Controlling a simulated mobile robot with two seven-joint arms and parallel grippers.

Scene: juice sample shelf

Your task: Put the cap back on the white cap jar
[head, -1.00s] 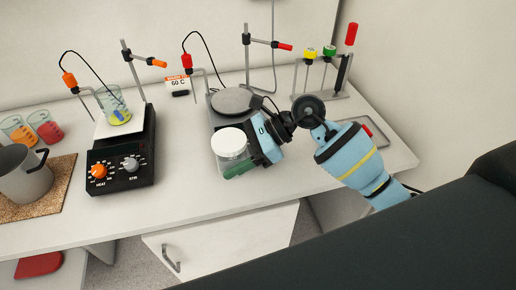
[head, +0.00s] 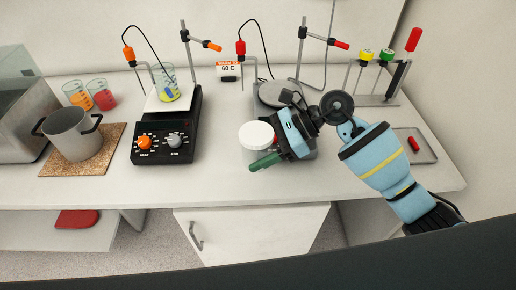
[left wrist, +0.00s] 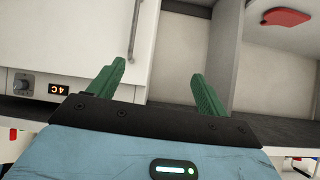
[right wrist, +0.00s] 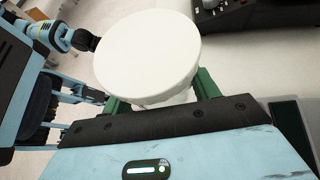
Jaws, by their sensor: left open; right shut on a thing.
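The white cap jar shows a round white cap (head: 256,135) on top and a clear body (head: 248,155) below it, in front of the round grey plate. My right gripper (head: 264,158) is shut on the jar, with a green finger across its front. In the right wrist view the cap (right wrist: 150,50) hides most of the jar, and a finger shows at each side below it. I cannot tell whether the cap is fully seated, or whether the jar touches the counter. My left gripper (left wrist: 160,72) is open and empty, low in front of a cabinet door and an open shelf.
A black stirrer hotplate (head: 165,140) with a beaker (head: 168,86) stands left of the jar. A grey pot (head: 74,135) is farther left. A tray (head: 421,148) lies at the right. The front strip of counter (head: 210,185) is clear.

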